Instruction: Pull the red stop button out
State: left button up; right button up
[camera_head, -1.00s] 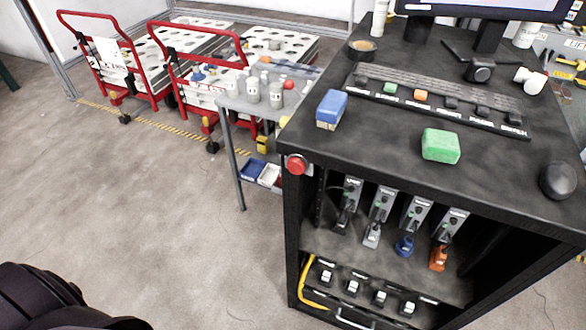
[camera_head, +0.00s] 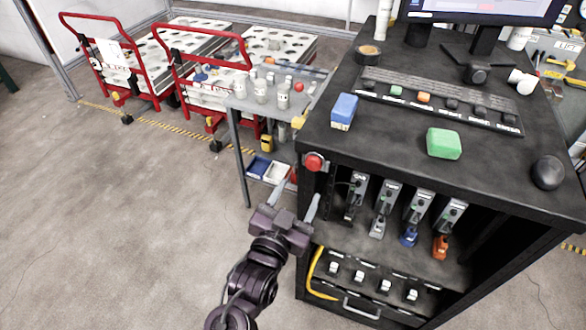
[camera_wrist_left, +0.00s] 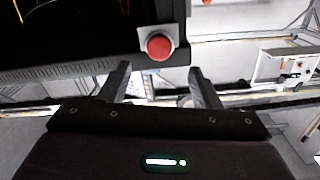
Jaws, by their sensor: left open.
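The red stop button (camera_head: 314,161) is a round red knob on a grey mount at the front left corner of the black console, just below its top. In the left wrist view the red button (camera_wrist_left: 160,47) is above and between the fingers, apart from them. My left gripper (camera_head: 304,190) is open and empty, just below the button, with its fingers pointing up toward it. It also shows in the left wrist view (camera_wrist_left: 157,80). My right gripper is not in view.
A grey cart (camera_head: 240,103) stands close behind the gripper at left. The floor at left is clear.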

aim_at(312, 165)
pick_arm(q)
jog(key=p+x, duration=0.1)
jog(key=x, duration=0.2)
jog(key=p+x, duration=0.1)
jog(key=x, duration=0.3)
jog(key=shift+r, duration=0.2)
jog(key=shift+w+d+f+p, duration=0.15)
jog(key=shift+w+p, duration=0.15)
jog(key=shift+w, duration=0.15)
jog(key=shift+c, duration=0.3)
